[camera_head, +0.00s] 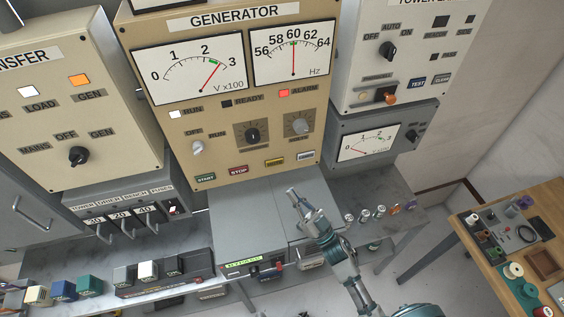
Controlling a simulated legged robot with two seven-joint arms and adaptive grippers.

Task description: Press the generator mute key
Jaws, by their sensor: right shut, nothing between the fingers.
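The beige generator panel (220,180) stands upright in the middle of the view. Along its bottom edge are a green START key (205,179), a red STOP key (238,170), a yellow key (275,162) and a pale grey-blue key (306,156). The lettering on the last two is too small to read, so I cannot tell which is mute. The red ALARM lamp (284,93) is lit. My right gripper (292,193) is shut and empty, below the yellow and grey-blue keys in the picture and apart from them. My left gripper is not in view.
A grey sloping surface (245,215) lies below the panel. Small knobs (365,213) stand on the shelf right of my gripper. The transfer panel (75,110) is at left, a tower light panel (405,60) at right. A wooden bench (475,240) is at far right.

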